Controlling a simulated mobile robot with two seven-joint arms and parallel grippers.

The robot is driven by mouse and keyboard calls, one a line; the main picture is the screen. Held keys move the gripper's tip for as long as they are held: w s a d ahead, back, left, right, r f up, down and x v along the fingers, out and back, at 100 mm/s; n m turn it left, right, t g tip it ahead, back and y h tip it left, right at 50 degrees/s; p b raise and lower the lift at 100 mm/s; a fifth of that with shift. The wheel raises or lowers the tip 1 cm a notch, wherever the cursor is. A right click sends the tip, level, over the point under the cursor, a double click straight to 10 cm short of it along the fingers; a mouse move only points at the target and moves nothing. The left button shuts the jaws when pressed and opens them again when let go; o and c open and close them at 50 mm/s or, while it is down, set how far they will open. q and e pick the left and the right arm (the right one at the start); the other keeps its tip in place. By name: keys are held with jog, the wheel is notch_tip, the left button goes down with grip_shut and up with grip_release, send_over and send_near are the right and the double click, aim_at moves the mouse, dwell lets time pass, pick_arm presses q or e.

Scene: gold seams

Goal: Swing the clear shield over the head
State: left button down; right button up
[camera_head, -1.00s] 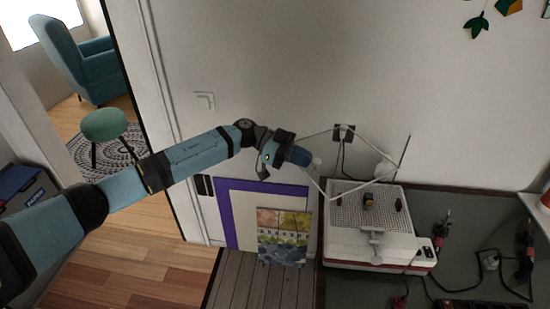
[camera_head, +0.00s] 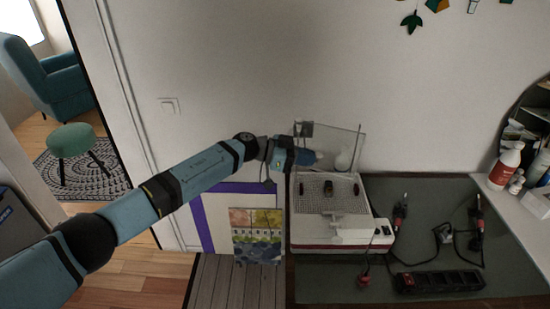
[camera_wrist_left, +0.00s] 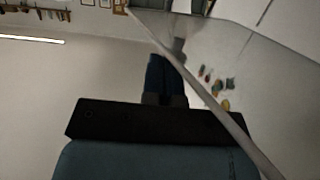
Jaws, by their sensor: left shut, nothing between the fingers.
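The clear shield (camera_head: 337,138) stands raised at the back of the white grinder (camera_head: 345,240), above its grid top. The small dark grinding head (camera_head: 328,189) stands uncovered in the middle of the grid. My left gripper (camera_head: 314,158) is shut and empty, at the shield's lower left part; whether it touches the shield I cannot tell. In the left wrist view the shut fingers (camera_wrist_left: 158,72) are close to the slanting edge of the clear shield (camera_wrist_left: 215,60). My right gripper is not in view.
Soldering tools (camera_head: 400,215), cables and a black power strip (camera_head: 440,281) lie on the dark bench (camera_head: 335,290) to the right. A painted panel (camera_head: 256,236) leans below my left arm.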

aim_at(337, 162)
pick_arm(q)
jog(key=shift+n+t, duration=0.4)
jog(key=shift+t, duration=0.2)
jog(key=d, duration=0.5)
jog(key=w+d, duration=0.1)
jog(key=d, duration=0.1)
jog(key=shift+d+p, duration=0.4)
jog(key=shift+w+d+n+t, duration=0.15)
jog(key=shift+d+n+t, duration=0.15)
jog(key=shift+d+t, duration=0.15)
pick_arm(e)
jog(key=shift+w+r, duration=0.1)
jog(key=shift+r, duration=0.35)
pick_arm(q)
jog(key=shift+d+r, duration=0.1)
jog(key=shift+r, duration=0.05)
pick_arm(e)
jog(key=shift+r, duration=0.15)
